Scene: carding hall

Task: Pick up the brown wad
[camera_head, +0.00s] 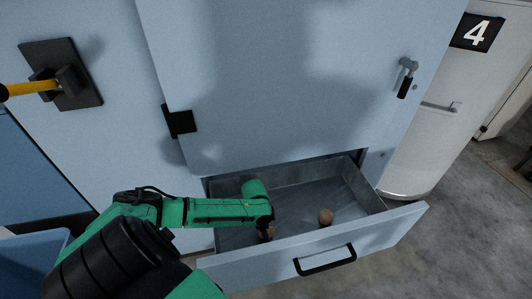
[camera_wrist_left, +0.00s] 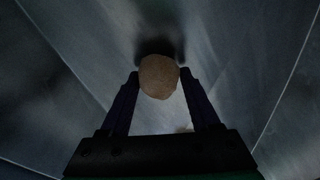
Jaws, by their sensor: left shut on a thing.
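A brown wad (camera_wrist_left: 159,76) sits between the two dark fingers of my left gripper (camera_wrist_left: 160,82) in the left wrist view. The gripper is shut on it, with a finger at each side. In the head view my green left arm reaches into an open drawer (camera_head: 232,241), and this wad (camera_head: 267,235) shows partly below the wrist, near the drawer's front panel. A second brown wad (camera_head: 326,216) lies on the drawer floor to the right, apart from the gripper. My right gripper is not in view.
The drawer's front panel has a black handle (camera_head: 325,260). Above the drawer is a light blue cabinet panel (camera_head: 270,80) with a latch (camera_head: 406,78). A white cylinder marked 4 (camera_head: 430,110) stands at right. A blue bin (camera_head: 35,258) is at lower left.

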